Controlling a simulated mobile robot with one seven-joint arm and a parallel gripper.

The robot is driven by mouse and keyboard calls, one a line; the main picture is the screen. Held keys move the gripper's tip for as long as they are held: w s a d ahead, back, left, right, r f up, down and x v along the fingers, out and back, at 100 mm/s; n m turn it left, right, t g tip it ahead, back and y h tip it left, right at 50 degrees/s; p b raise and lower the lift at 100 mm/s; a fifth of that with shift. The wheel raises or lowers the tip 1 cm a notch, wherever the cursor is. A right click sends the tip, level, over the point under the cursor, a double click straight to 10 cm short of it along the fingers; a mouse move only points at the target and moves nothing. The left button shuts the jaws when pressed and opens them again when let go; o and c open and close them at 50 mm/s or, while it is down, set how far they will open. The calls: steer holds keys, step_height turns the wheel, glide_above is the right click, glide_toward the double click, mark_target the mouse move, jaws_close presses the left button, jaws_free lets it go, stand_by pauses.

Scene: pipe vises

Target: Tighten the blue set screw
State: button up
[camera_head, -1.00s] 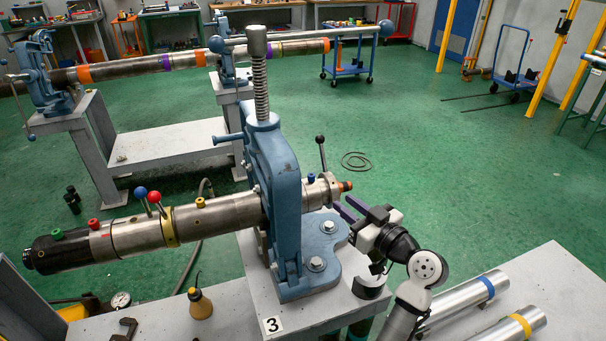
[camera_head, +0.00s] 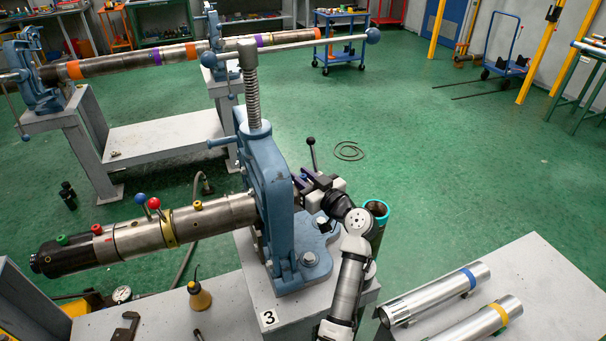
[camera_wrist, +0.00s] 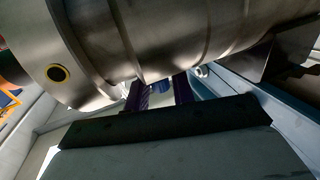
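The metal pipe assembly (camera_head: 230,211) lies through the blue vise (camera_head: 280,195) on the bench marked 3. My gripper (camera_head: 305,180) is at its right end, just past the vise, and hides the blue set screw in the head view. In the wrist view the blue set screw (camera_wrist: 161,87) is a small blue shape below the pipe's curved side (camera_wrist: 140,40). It lies between the two purple fingers of my gripper (camera_wrist: 160,92), which stand apart on either side of it. Contact with the screw cannot be made out, and the fingertips are partly hidden.
Other set screws on the pipe are green (camera_head: 62,240), red (camera_head: 96,229) and yellow (camera_head: 197,205). A black-knobbed lever (camera_head: 311,147) rises beside my gripper. A teal-rimmed tube (camera_head: 377,212) stands close to my arm. Two silver pipes (camera_head: 440,290) lie at right.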

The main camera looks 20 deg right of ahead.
jaws_close()
steer(key=shift+a+f+m+h+b, duration=0.15)
steer(key=shift+m+h+b, duration=0.2)
steer(key=shift+h, duration=0.25)
steer(key=shift+m+t+h, duration=0.3)
steer(key=shift+m+h, duration=0.15)
steer(key=shift+h, duration=0.15)
steer(key=m+h+p, duration=0.1)
steer(key=m+h, duration=0.1)
steer(key=h, duration=0.1)
steer(key=shift+r, duration=0.2)
steer(key=shift+m+h, duration=0.5)
steer(key=shift+h, duration=0.3)
